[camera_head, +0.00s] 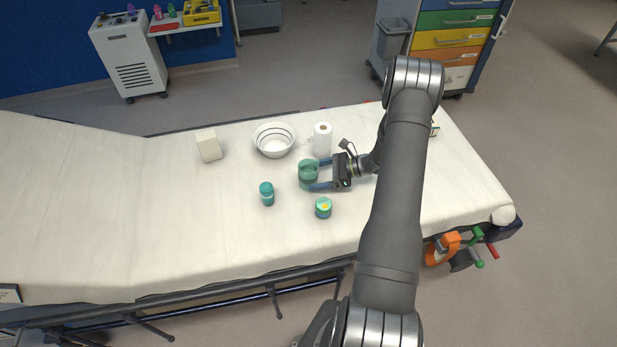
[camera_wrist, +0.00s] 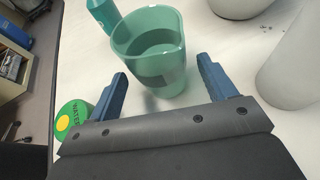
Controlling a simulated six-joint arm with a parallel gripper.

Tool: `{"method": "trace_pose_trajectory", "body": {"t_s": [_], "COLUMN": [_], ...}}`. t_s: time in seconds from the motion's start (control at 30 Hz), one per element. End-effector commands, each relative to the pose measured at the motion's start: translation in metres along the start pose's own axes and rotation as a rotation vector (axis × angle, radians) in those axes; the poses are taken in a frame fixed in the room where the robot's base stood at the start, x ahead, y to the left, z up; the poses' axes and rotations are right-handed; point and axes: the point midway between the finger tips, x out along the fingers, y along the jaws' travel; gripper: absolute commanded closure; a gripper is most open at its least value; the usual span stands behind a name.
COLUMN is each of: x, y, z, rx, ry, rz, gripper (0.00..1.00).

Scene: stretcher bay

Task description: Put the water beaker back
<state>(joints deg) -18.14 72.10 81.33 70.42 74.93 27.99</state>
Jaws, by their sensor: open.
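The water beaker is the green translucent cup (camera_head: 308,176) standing upright on the white stretcher sheet; it also shows in the wrist view (camera_wrist: 152,52). My gripper (camera_head: 319,175) is open and low over the sheet, with the beaker at its fingertips. In the wrist view its two blue fingers (camera_wrist: 162,85) point to either side of the beaker, with gaps between them and its wall. A round green tub with a yellow spot (camera_head: 323,207) stands near one finger; its lid (camera_wrist: 72,118) reads "WATER".
A teal bottle (camera_head: 267,193) stands left of the beaker. A white bowl (camera_head: 273,141) and a white paper roll (camera_head: 322,140) stand behind it, with a cream box (camera_head: 208,145) further left. The stretcher's left part (camera_head: 90,200) is clear.

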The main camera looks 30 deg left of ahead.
Motion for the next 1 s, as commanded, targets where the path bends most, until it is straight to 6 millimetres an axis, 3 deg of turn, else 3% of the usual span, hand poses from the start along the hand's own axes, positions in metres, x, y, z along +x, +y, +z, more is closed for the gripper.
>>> {"method": "trace_pose_trajectory", "body": {"t_s": [0.2, 0.4, 0.83, 1.0], "x": [-0.049, -0.074, -0.081, -0.070], "y": [-0.001, 0.000, 0.000, 0.000], "z": [0.000, 0.000, 0.000, 0.000], "rx": [0.001, 0.000, 0.000, 0.000], "ry": [0.001, 0.000, 0.000, 0.000], "rz": [-0.004, -0.002, 0.001, 0.002], "gripper": [0.23, 0.23, 0.23, 0.23]}}
